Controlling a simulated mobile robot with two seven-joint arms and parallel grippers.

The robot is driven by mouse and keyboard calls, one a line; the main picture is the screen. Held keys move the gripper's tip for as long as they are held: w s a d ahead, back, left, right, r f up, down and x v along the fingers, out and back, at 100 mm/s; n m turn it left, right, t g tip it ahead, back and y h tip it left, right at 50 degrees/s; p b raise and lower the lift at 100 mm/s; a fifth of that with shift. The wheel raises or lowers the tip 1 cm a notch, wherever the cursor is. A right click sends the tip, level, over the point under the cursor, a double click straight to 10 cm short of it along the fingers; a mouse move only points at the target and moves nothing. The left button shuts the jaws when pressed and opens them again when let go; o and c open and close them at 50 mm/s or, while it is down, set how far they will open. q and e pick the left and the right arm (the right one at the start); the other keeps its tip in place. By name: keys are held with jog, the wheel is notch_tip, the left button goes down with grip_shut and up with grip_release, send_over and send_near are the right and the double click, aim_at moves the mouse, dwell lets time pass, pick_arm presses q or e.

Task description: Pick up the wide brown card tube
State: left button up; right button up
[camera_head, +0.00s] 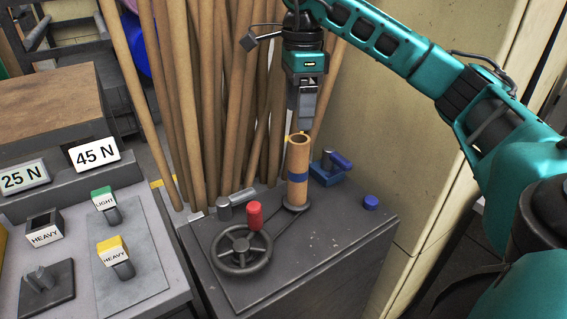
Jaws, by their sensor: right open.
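A brown card tube (298,160) with a blue band round its lower middle stands upright near the back of the dark grey cabinet top, on a small dark round base. Its open top end faces up. My right gripper (301,125) comes down from the teal arm at the upper right and points downward. Its fingers are just above or behind the tube's top in the picture; I cannot tell the exact gap. It is open and nothing shows between its fingers. My left gripper is not in view.
The cabinet top (325,245) also holds a handwheel with a red knob (255,215), a grey cylinder (224,207), a blue-handled clamp (331,167) and a blue cap (370,202). Several tall brown poles (215,110) stand behind. Labelled blocks sit on the left bench.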

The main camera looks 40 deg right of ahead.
aim_at(299, 157)
jog(key=f+b, duration=0.1)
jog(key=f, duration=0.1)
jog(key=f+b, duration=0.1)
jog(key=f, duration=0.1)
jog(key=f+b, duration=0.1)
jog(key=f, duration=0.1)
jog(key=shift+s+d+f, duration=0.1)
jog(key=shift+d+f, duration=0.2)
jog(key=shift+f, duration=0.05)
jog(key=shift+w+d+f+b, duration=0.15)
jog(key=shift+f+b, duration=0.15)
jog(key=shift+f, duration=1.15)
jog(key=shift+w+f+b, duration=0.1)
jog(key=shift+f+b, duration=0.15)
jog(key=shift+f, duration=1.15)
jog(key=c, duration=1.3)
